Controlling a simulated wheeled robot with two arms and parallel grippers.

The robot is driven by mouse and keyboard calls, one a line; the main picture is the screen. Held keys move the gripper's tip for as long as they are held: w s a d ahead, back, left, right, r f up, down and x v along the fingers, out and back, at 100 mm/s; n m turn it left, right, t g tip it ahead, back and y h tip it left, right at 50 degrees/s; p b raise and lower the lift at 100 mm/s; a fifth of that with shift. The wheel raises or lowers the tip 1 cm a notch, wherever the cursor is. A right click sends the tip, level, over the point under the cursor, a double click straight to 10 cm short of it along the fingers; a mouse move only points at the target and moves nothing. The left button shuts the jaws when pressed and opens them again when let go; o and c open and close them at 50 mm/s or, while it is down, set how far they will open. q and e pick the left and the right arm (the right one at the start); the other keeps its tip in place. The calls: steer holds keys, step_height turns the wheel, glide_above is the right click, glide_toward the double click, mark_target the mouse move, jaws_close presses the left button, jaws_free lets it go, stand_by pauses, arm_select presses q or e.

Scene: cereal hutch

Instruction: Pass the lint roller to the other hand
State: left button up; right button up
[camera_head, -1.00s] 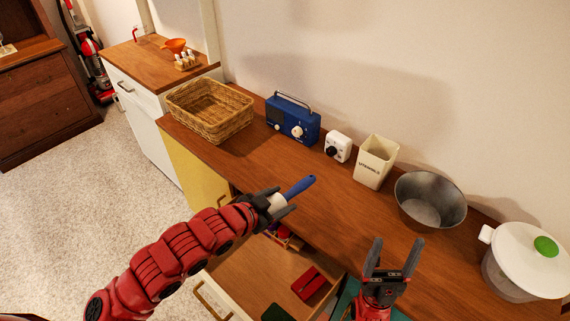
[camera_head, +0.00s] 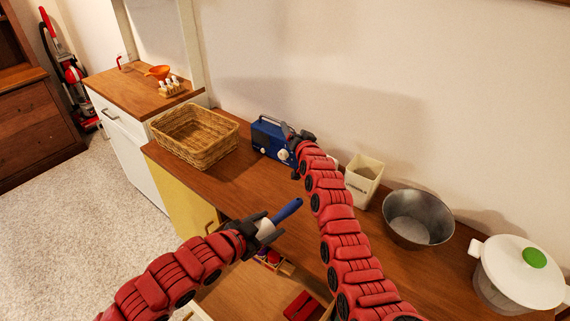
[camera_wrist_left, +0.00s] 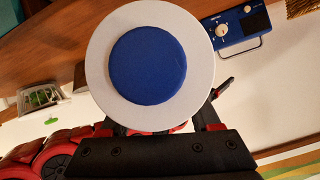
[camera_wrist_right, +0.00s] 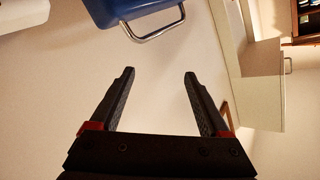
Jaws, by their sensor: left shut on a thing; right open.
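The lint roller has a blue handle (camera_head: 288,209) and a white roll. My left gripper (camera_head: 266,229) is shut on the roll, and the handle points up and to the right, above the counter's front edge. In the left wrist view the roller's round end (camera_wrist_left: 147,65), blue with a white rim, faces the camera and hides much of the jaws. My right gripper (camera_wrist_right: 160,74) is open and empty. In the head view it is up and to the right of the roller, in front of the blue radio, and its fingers are partly hidden.
The blue radio (camera_head: 268,139) is close to my right gripper. A wicker basket (camera_head: 194,154), an utensil holder (camera_head: 365,180), a metal bowl (camera_head: 419,217) and a lidded white pot (camera_head: 500,293) stand on the wooden counter. An open drawer (camera_head: 245,289) lies below the left gripper.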

steer(key=s+a+n+g, duration=0.3)
steer(key=s+a+g, duration=0.2)
steer(key=a+g, duration=0.35)
steer(key=s+d+r+n+g+h, duration=0.1)
steer(key=s+d+r+g+h, duration=0.25)
steer(key=s, duration=0.55)
steer(key=s+d+r+g+h, duration=0.2)
steer(key=s+r+g, duration=0.15)
steer(key=s, duration=0.55)
step_height(320, 180, down, 13)
steer(key=d, duration=0.1)
steer(key=shift+d+r, duration=0.2)
steer(key=shift+d, duration=0.05)
steer(key=shift+s+g, duration=0.1)
steer(key=shift+g, duration=0.15)
steer(key=shift+c, duration=0.3)
arm_select(q)
steer(key=shift+d, duration=0.1)
arm_select(e)
steer(key=shift+s+a, duration=0.1)
steer(key=shift+a, duration=0.15)
jaws_close()
